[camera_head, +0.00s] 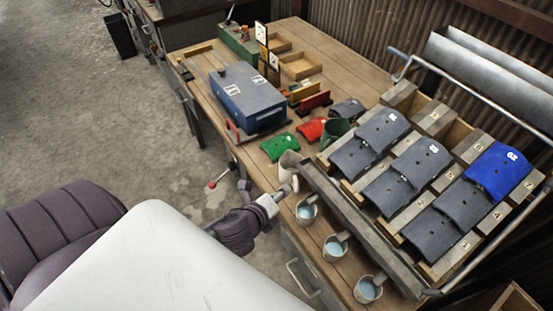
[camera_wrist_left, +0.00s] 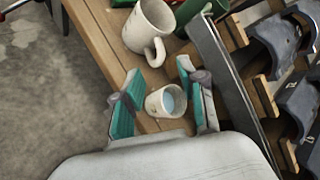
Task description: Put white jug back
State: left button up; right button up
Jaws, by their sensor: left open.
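The white jug (camera_head: 289,166) stands on the wooden bench near its front edge, beside the end of the metal rail. In the left wrist view the white jug (camera_wrist_left: 148,28) is upright beyond the fingertips, its handle toward my gripper. My left gripper (camera_head: 284,192) reaches in over the bench edge. In the wrist view its teal-padded fingers (camera_wrist_left: 160,72) are apart. A small cup with pale blue liquid (camera_wrist_left: 165,101) shows between them; I cannot tell if it is touched. My right gripper is out of view.
More cups with blue liquid (camera_head: 335,248) line the bench's front edge. A dark green jug (camera_head: 334,131) stands behind the white one. A long metal rail (camera_head: 352,226) and the rack of grey pieces (camera_head: 393,187) fill the right. A blue box (camera_head: 248,98) sits at the left.

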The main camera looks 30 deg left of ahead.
pick_arm(q)
jog(key=shift+s+r, duration=0.25)
jog(key=shift+s, duration=0.15)
jog(key=s+a+f+n+g, duration=0.1)
jog(key=s+f+n+g, duration=0.15)
jog(key=f, duration=0.65)
jog(key=s+a+f+n+g, duration=0.1)
jog(key=s+a+f+n, duration=0.2)
jog(key=f, duration=0.5)
jog(key=s+f+n+g, duration=0.2)
jog(key=s+f+n, duration=0.15)
jog(key=f, duration=0.55)
jog(key=s+d+f+n+g, duration=0.2)
jog(key=s+f+n, duration=0.4)
jog(key=s, duration=0.6)
jog(key=s+d+f+n+g+h, duration=0.1)
jog(key=s+d+f+n+g, duration=0.2)
jog(key=s+f, duration=0.8)
jog(key=n, duration=0.2)
jog(key=shift+s+d+n, duration=0.3)
jog(key=shift+s+n, duration=0.1)
jog(key=shift+r, duration=0.1)
